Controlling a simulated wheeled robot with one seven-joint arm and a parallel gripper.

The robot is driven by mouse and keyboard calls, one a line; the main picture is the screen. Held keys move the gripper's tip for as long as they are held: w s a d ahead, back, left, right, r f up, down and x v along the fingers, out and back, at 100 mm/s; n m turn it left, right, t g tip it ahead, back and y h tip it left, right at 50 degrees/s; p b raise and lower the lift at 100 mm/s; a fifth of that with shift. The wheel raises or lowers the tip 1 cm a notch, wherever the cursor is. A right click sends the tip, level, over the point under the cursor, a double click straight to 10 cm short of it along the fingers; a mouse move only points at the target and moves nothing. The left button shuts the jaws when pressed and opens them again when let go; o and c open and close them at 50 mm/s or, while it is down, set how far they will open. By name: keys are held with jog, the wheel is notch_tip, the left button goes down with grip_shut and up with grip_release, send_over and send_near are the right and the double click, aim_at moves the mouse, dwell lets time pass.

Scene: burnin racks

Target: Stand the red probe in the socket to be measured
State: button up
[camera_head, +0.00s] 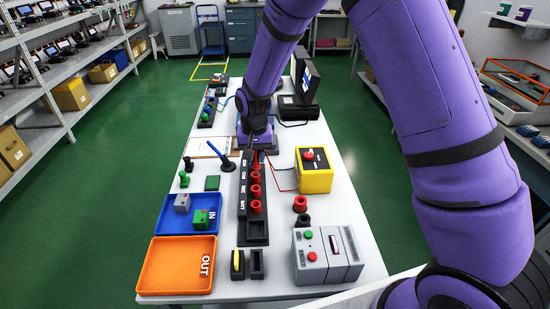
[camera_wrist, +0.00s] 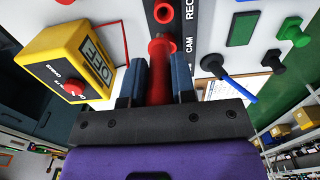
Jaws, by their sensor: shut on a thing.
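My gripper (camera_wrist: 158,85) is shut on the red probe (camera_wrist: 158,88), which shows between the two blue-grey fingers in the wrist view. In the head view my gripper (camera_head: 257,140) is low over the far end of the black socket strip (camera_head: 243,215). The strip carries a row of red ring sockets and white labels. The probe's far end is at or against the red ring beside the CAM label (camera_wrist: 188,46); I cannot tell whether it is inside. The red socket beside REC (camera_wrist: 163,12) looks empty. The yellow meter (camera_head: 314,179) stands right of the strip; its display reads OFF (camera_wrist: 95,62).
A blue IN tray (camera_head: 174,222) holding small grey and green blocks and an empty orange OUT tray (camera_head: 172,270) lie left. A grey button box (camera_head: 325,262) stands front right. Red wires run near the meter.

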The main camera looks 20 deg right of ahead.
aim_at(254, 166)
jog(key=shift+w+a+f, duration=0.15)
jog(key=shift+a, duration=0.25)
jog(key=shift+f, duration=2.6)
jog(key=shift+f, duration=1.65)
jog(key=o, duration=1)
notch_tip(254, 166, up, 11)
jog(key=shift+f, duration=0.15)
jog(key=shift+d, duration=0.1)
